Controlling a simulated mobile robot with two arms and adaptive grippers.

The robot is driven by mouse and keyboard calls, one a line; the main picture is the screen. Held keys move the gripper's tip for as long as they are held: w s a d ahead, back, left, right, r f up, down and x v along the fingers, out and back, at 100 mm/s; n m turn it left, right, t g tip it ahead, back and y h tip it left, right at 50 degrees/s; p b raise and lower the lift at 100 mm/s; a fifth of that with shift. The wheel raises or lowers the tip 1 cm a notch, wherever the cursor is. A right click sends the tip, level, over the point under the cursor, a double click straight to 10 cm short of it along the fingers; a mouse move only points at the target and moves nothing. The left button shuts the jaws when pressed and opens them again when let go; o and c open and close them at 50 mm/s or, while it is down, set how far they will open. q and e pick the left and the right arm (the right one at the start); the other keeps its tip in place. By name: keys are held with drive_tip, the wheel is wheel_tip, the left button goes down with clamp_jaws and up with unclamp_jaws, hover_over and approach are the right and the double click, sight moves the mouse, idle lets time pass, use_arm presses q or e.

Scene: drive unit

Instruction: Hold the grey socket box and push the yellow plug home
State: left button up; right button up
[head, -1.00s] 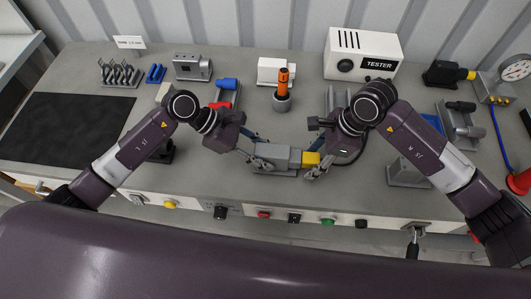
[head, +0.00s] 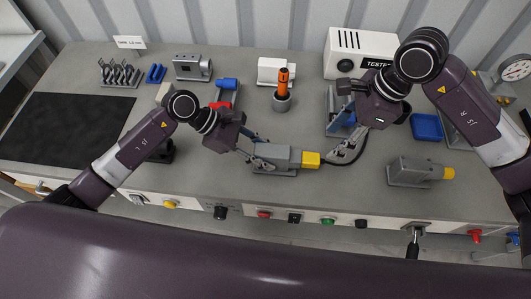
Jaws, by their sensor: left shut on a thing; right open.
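The grey socket box (head: 277,155) sits in a low grey holder near the front middle of the bench. My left gripper (head: 262,163) is shut on the box at its left part. The yellow plug (head: 311,159) is at the right end of the box, against it, with a dark cable leaving to the right. I cannot tell how deep the plug sits. My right gripper (head: 345,153) is open and empty, apart from the plug, to its right above the cable.
A second grey unit with a yellow end (head: 415,172) stands to the right. A blue tray (head: 427,127) lies behind it. An orange-handled tool (head: 283,88) stands in a grey cup behind the box. The white tester (head: 352,50) is at the back. A black mat (head: 65,128) lies left.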

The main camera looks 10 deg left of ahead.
use_arm(q)
drive_tip(key=o, duration=1.3)
drive_tip(key=shift+a, duration=0.1)
drive_tip(key=v, duration=1.2)
